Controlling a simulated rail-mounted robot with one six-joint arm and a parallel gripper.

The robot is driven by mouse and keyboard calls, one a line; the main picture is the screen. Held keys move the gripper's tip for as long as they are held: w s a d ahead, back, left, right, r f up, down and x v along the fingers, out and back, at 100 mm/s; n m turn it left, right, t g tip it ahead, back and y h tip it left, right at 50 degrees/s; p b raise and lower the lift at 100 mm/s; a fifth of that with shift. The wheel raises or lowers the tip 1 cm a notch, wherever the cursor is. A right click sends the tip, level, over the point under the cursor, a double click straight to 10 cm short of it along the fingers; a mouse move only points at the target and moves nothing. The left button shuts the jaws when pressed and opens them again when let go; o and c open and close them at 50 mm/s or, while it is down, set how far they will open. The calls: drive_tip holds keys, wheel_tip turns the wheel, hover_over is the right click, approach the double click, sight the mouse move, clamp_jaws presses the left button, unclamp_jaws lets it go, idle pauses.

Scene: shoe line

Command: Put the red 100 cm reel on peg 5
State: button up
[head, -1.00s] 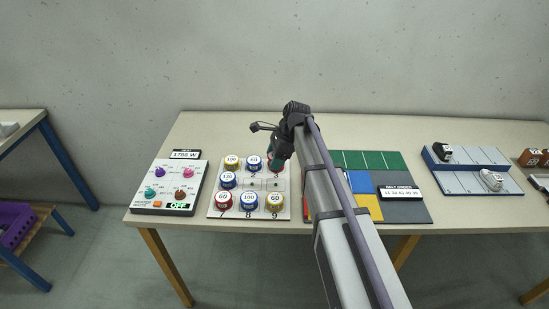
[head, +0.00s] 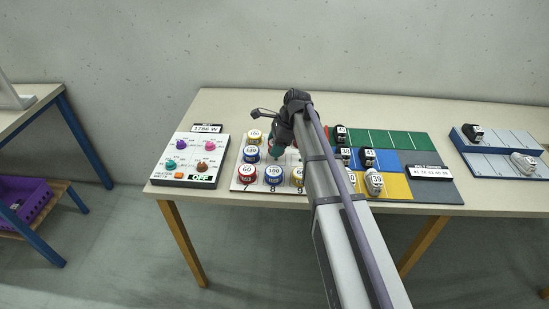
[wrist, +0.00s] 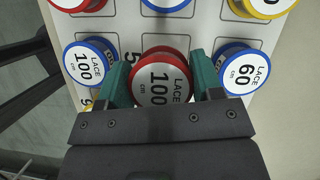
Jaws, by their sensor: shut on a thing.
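The red 100 cm reel (wrist: 161,82) is between the teal fingers of my gripper (wrist: 160,80) in the wrist view, label up. It is over the middle square of the white pegboard (wrist: 205,52), with the printed 5 beside it. The peg itself is hidden under the reel, so I cannot tell whether the reel is on it or just above. In the head view my gripper (head: 277,150) is at the board's middle and hides the reel. A blue 100 reel (wrist: 92,63) and a blue 60 reel (wrist: 244,70) stand on either side, apart from the held reel.
A control panel (head: 220,150) stands left. A coloured mat (head: 400,140) with shoes lies right.

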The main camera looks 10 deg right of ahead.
drive_tip(key=shift+f+b, duration=1.3)
drive_tip(key=shift+f, duration=0.65)
drive_tip(key=o, duration=0.9)
drive_tip(key=shift+r+p, duration=0.35)
drive_tip(key=a+p+v, duration=0.1)
drive_tip(key=p+v, duration=1)
drive_tip(key=v, duration=0.1)
drive_tip(key=s+a+n+h, duration=0.1)
drive_tip(key=s+n, duration=0.5)
drive_tip(key=s, duration=0.2)
drive_tip(key=s+a+n+h, duration=0.1)
drive_tip(key=s+n+h, duration=0.1)
drive_tip(key=s+n, duration=0.4)
drive_tip(key=s+a+f+n+h, duration=0.1)
drive_tip(key=s+n, duration=0.6)
drive_tip(key=s, duration=0.3)
drive_tip(key=shift+s+a+h, duration=0.15)
drive_tip(key=shift+s+h, duration=0.1)
drive_tip(key=shift+h, duration=0.05)
drive_tip(key=shift+r, duration=0.1)
